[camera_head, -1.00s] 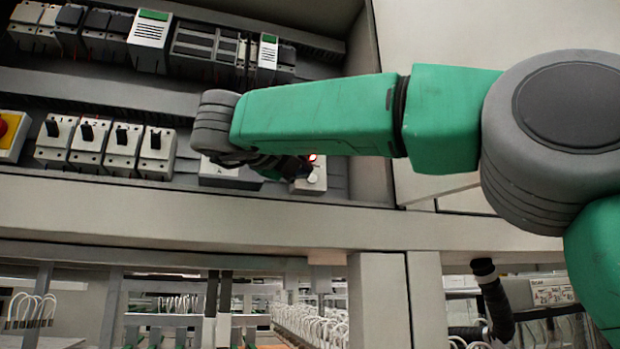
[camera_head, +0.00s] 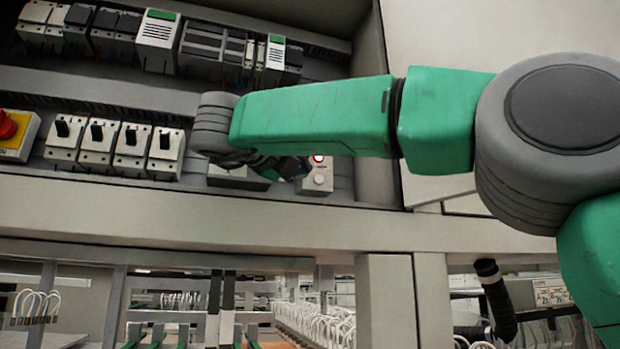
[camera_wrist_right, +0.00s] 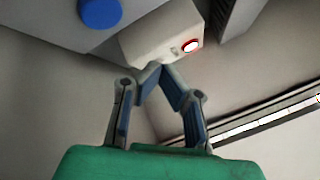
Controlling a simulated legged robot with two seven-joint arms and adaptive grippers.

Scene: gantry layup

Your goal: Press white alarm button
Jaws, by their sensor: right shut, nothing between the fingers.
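A small light-grey button box (camera_head: 317,188) sits at the right end of the lower panel row. It has a red-lit button (camera_head: 318,158) above and a white button (camera_head: 320,180) below. My right gripper (camera_head: 302,169) is shut and empty at the box's left side, partly covering it. In the right wrist view, the shut fingertips (camera_wrist_right: 161,70) are at the lower edge of the box (camera_wrist_right: 150,42). A button with a red ring and pale centre (camera_wrist_right: 190,46) shows there. I cannot tell whether the fingertips touch the box. My left gripper is out of view.
A grey box (camera_head: 235,178) lies left of the button box; a blue round knob (camera_wrist_right: 100,12) shows in the wrist view. Several black-lever switches (camera_head: 130,143) and a red knob on yellow (camera_head: 8,125) stand further left. A beam (camera_head: 180,215) runs below.

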